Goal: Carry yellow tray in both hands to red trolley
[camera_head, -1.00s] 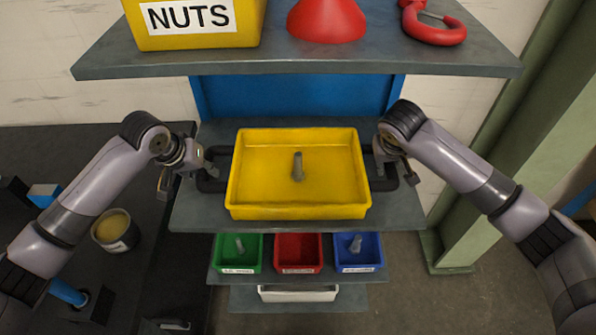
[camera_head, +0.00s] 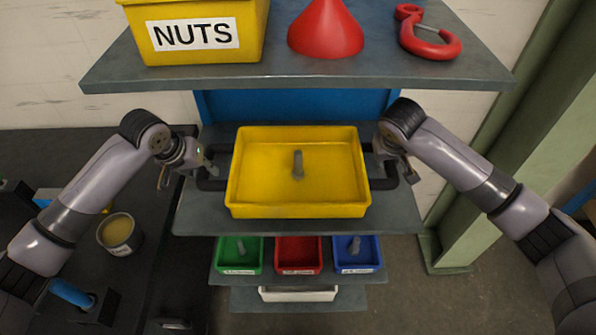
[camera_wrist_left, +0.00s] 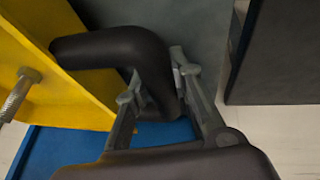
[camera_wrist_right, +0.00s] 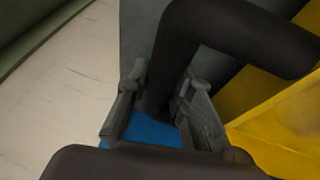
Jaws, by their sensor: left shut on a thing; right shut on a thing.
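The yellow tray (camera_head: 298,205) is level in the middle of the head view, with a black handle on each side and a grey bolt (camera_head: 298,165) standing inside. My left gripper (camera_head: 207,170) is shut on the left handle (camera_wrist_left: 150,60); the fingers straddle the black bar in the left wrist view (camera_wrist_left: 155,85). My right gripper (camera_head: 388,166) is shut on the right handle (camera_wrist_right: 175,50), also with its fingers around the bar in the right wrist view (camera_wrist_right: 160,100). The tray is in front of or over a grey shelf; the gap beneath cannot be told. The red trolley is not in view.
The upper shelf (camera_head: 300,78) holds a yellow NUTS box (camera_head: 200,35), a red cone (camera_head: 325,30) and a red hook (camera_head: 428,40). Small green, red and blue bins (camera_head: 357,254) sit below. A dark bench with a can (camera_head: 120,234) is left; a green post (camera_head: 500,150) is right.

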